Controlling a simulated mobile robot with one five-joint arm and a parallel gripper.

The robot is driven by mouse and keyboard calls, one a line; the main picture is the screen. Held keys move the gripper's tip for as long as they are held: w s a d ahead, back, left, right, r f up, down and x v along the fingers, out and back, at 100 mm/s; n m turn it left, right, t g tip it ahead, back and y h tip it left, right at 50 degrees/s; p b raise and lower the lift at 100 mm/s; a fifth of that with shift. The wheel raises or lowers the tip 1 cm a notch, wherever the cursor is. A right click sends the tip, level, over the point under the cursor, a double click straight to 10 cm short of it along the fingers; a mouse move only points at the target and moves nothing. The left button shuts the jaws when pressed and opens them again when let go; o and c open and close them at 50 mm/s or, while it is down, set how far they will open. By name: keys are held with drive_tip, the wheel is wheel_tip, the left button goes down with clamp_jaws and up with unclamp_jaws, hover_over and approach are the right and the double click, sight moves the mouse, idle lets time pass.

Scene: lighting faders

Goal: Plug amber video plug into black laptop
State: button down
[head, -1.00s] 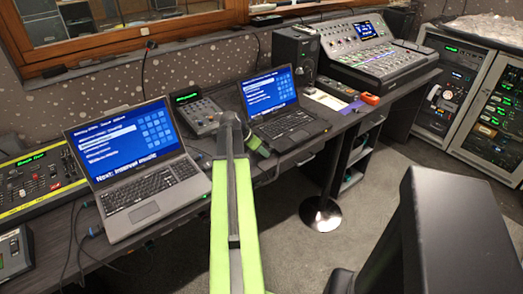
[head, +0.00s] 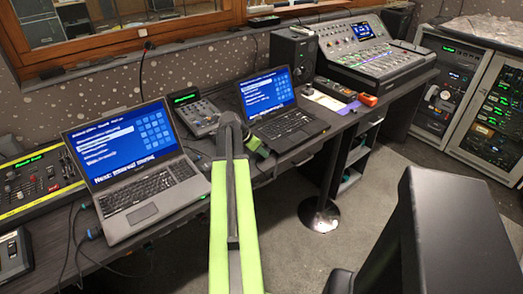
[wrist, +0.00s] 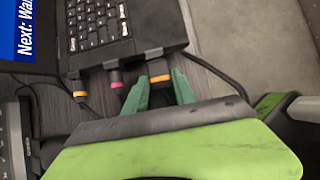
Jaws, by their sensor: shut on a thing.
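The black laptop (head: 288,124) stands open on the desk, right of my arm in the head view. Its keyboard corner (wrist: 160,28) fills the top of the wrist view. My gripper (wrist: 159,88) is shut on a dark plug with an amber band (wrist: 158,78), its green fingers on either side. The plug's dark front end meets or nearly meets the laptop's edge; I cannot tell whether it is seated. In the head view my arm partly hides my gripper (head: 262,150), and the plug cannot be made out.
Dark cables run nearby. A grey laptop (head: 145,195) stands left of my arm. A black chair (head: 460,230) is at the right foreground.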

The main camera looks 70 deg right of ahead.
drive_tip(key=shift+d, duration=0.1)
drive_tip(key=c, duration=0.9)
unclamp_jaws()
drive_tip(key=shift+c, duration=0.2)
drive_tip(key=p+v, duration=1.4)
drive_tip(key=v, duration=0.3)
drive_tip(key=shift+r, duration=0.2)
